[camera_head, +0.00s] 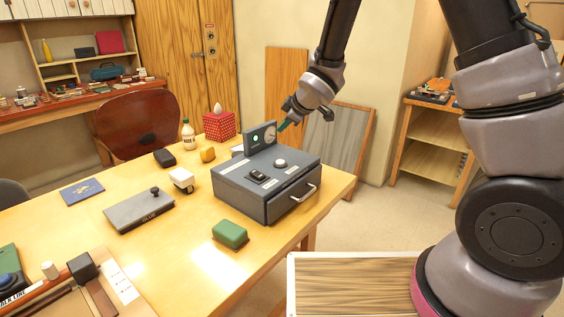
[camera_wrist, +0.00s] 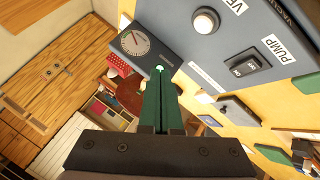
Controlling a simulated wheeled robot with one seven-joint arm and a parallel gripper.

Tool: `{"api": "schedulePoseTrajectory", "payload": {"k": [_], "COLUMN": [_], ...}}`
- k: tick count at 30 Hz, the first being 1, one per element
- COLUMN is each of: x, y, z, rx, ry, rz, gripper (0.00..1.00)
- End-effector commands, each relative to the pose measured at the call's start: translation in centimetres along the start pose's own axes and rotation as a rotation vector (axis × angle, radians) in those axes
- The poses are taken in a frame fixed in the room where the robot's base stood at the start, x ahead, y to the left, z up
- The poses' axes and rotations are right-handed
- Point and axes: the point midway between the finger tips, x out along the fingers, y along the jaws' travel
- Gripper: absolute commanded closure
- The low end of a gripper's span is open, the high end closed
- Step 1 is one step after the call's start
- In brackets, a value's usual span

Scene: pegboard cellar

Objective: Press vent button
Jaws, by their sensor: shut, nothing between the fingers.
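The vent button (camera_head: 280,163) is a round white button on top of a grey box (camera_head: 240,189) on the wooden table. In the wrist view the button (camera_wrist: 206,21) sits in a dark ring beside a partly cut-off label starting "VE". My gripper (camera_head: 284,125) is shut and empty, above the back of the box and apart from the button. In the wrist view its green fingertips (camera_wrist: 160,72) are together, below and left of the button. A black rocker switch (camera_wrist: 237,67) labelled PUMP lies to the right of the button.
A drawer handle (camera_head: 305,192) sticks out at the box's front. A green block (camera_head: 230,234) and a grey slab (camera_head: 139,211) lie on the table nearby.

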Motion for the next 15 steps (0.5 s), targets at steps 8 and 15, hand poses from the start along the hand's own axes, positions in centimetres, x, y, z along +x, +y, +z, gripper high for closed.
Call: {"api": "schedulePoseTrajectory", "payload": {"k": [8, 15], "x": [2.1, 4.4], "y": [-1.6, -3.3], "z": [1.6, 3.3], "rx": [-0.001, -0.001], "ry": [-0.005, -0.004], "rz": [-0.004, -0.003], "gripper": [1.0, 1.0]}}
